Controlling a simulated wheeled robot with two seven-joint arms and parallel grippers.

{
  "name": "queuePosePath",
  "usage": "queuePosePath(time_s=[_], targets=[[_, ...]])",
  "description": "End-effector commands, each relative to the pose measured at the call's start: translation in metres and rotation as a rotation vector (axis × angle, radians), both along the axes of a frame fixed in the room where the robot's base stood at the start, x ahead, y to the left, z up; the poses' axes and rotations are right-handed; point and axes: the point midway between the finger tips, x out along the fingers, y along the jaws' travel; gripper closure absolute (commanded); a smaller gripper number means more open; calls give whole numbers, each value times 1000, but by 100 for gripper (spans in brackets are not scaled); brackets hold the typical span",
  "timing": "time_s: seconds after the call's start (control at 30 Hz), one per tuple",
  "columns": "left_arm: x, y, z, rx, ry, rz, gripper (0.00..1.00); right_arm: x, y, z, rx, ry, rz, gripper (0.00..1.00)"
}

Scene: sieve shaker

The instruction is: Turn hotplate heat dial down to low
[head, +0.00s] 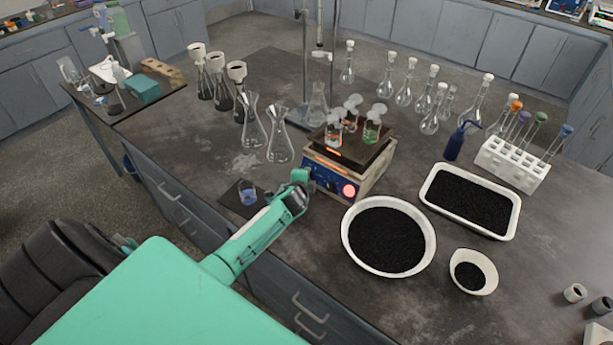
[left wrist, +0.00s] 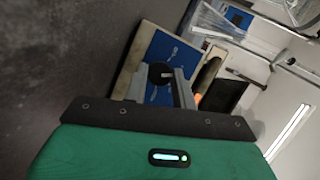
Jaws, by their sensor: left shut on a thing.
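The hotplate (head: 352,168) stands in the middle of the bench, with several small capped vessels on its dark top. Its blue front panel (head: 322,177) faces me and carries a lit red round light (head: 348,190). In the left wrist view the blue panel (left wrist: 163,52) lies beyond my fingers, and the black heat dial (left wrist: 160,74) sits between them. My left gripper (left wrist: 160,80) is shut on the dial. In the head view my left gripper (head: 302,184) is at the panel's left part and hides the dial there. My right gripper is not in view.
A small beaker with blue liquid (head: 247,192) stands just left of my left wrist. Conical flasks (head: 279,145) stand behind it. A round white bowl of black grains (head: 388,238) and a white tray (head: 441,170) lie to the right. Bare bench top (head: 190,140) shows at the left.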

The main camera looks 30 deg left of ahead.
Motion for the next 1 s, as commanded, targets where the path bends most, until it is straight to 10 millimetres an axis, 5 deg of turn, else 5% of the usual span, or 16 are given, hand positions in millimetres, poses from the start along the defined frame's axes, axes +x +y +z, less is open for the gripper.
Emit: queuePosePath(time_s=[0.33, 0.37, 0.47, 1.0], targets=[[0, 1, 0, -1, 1, 3, 96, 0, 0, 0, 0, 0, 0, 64], [0, 1, 0, -1, 1, 3, 69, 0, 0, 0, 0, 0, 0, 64], [0, 1, 0, -1, 1, 1, 52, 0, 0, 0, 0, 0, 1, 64], [-17, -5, 7, 0, 0, 0, 52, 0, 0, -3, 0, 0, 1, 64]])
